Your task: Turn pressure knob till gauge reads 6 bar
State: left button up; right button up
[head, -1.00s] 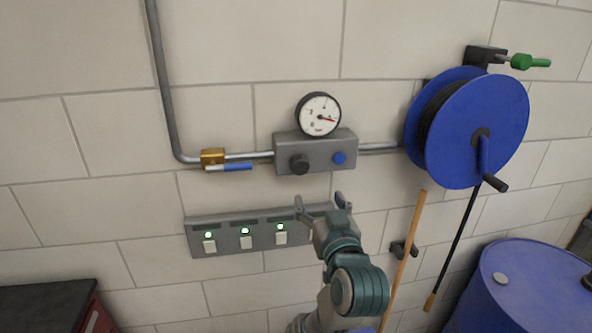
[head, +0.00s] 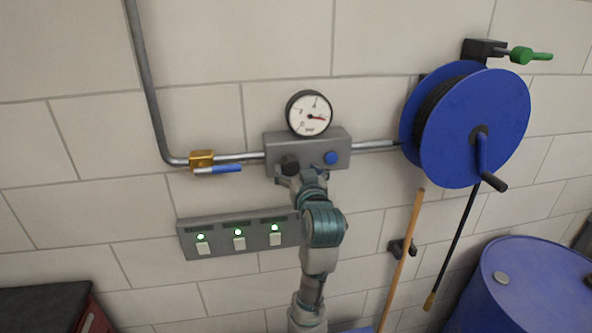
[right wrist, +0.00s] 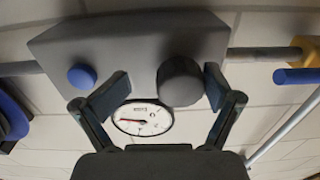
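The dark round pressure knob (head: 290,166) is on the left front of a grey regulator box (head: 309,150) on the wall. My right gripper (head: 301,177) is just below and in front of the box. In the right wrist view, which is upside down, the knob (right wrist: 180,81) lies between my open fingers (right wrist: 162,92), nearer one of them; neither finger clearly touches it. The white gauge (head: 310,114) above the box has a red needle pointing right, slightly down; its numbers are too small to read surely. My left gripper is not in view.
A blue button (head: 331,158) is right of the knob. A brass valve with a blue lever (head: 226,169) is on the pipe at left. A switch panel (head: 239,237) with green lights sits below. A blue hose reel (head: 478,125) hangs at right, a blue barrel (head: 540,300) below.

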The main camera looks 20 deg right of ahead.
jog(key=shift+o, duration=0.3)
jog(key=shift+d+f, duration=0.15)
jog(key=shift+d, duration=0.1)
jog(key=shift+a, duration=0.25)
jog(key=c, duration=0.4)
jog(key=a, duration=0.2)
jog(key=shift+s+a+r, duration=0.25)
jog(key=shift+a+r, duration=0.05)
jog(key=shift+r, duration=0.1)
jog(key=c, duration=0.8)
jog(key=shift+a, duration=0.1)
jog(key=shift+c, duration=0.2)
jog(key=shift+d, duration=0.25)
jog(key=shift+d+r+n+p, duration=0.1)
jog(key=shift+d+n+p, duration=0.1)
jog(key=shift+n+p, duration=0.15)
jog(key=shift+r+n+p, duration=0.1)
jog(key=shift+n+p, duration=0.35)
jog(key=shift+p, duration=0.4)
jog(key=shift+a+n, duration=0.2)
jog(key=shift+n, duration=0.1)
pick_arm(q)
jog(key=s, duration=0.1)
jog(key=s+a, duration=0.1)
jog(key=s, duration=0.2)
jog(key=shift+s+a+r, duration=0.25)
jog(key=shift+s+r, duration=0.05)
pick_arm(e)
jog(key=shift+f, duration=0.25)
